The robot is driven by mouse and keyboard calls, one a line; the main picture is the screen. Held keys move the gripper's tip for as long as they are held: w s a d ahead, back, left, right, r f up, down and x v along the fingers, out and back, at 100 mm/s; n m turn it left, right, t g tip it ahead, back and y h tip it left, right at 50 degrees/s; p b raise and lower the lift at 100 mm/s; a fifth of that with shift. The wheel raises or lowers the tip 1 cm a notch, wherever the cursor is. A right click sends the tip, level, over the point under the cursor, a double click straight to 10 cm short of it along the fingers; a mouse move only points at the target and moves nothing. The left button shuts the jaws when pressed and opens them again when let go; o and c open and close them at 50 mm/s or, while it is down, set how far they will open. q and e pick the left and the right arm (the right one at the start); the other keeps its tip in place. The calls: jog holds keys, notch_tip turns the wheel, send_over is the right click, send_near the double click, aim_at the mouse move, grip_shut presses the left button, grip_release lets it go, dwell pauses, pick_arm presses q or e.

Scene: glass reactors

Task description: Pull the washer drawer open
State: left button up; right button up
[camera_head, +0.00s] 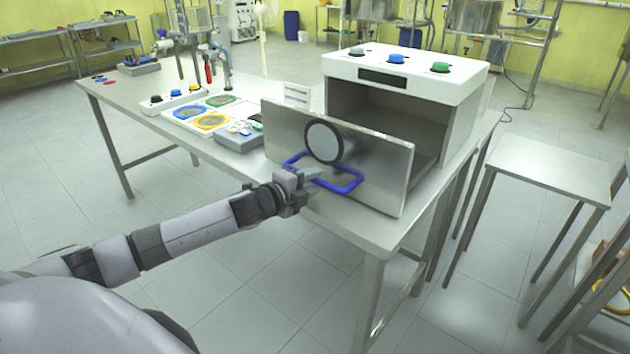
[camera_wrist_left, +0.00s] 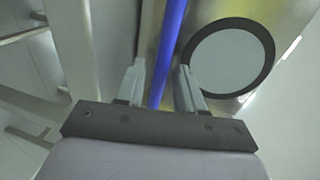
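The washer (camera_head: 405,72) is a white-topped metal box on the steel table, with its front opening showing. Its drawer front (camera_head: 385,165) is a metal panel with a round black-rimmed window and a blue handle (camera_head: 350,186). The panel stands out in front of the box, with a gap between them, so the drawer is partly out. My left gripper (camera_head: 312,178) is at the left part of the handle. In the left wrist view, the blue bar (camera_wrist_left: 168,50) runs between the two fingers (camera_wrist_left: 161,75), which stand apart with space beside the bar. My right gripper is not in view.
The steel table (camera_head: 330,222) runs under the washer. Left of the drawer are a small grey box (camera_head: 238,139), a tray with coloured discs (camera_head: 212,112) and a button panel (camera_head: 174,98). A smaller table (camera_head: 553,168) stands to the right. The floor in front is clear.

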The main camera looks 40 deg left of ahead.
pick_arm(q)
jog(key=shift+v, duration=2.6)
jog(key=s+d+f+n+g+p, duration=0.1)
jog(key=s+d+f+n+g, duration=0.1)
jog(key=s+d+f+n, duration=0.6)
jog(key=s+d+f+n+g+h, duration=0.1)
jog(key=s+d+f+n+g, duration=0.2)
jog(key=s+d+f+n, duration=0.5)
jog(key=s+d+f, duration=0.3)
jog(key=s+f, duration=0.2)
jog(key=s, duration=0.4)
jog(key=shift+p, duration=0.4)
jog(key=shift+d, duration=0.15)
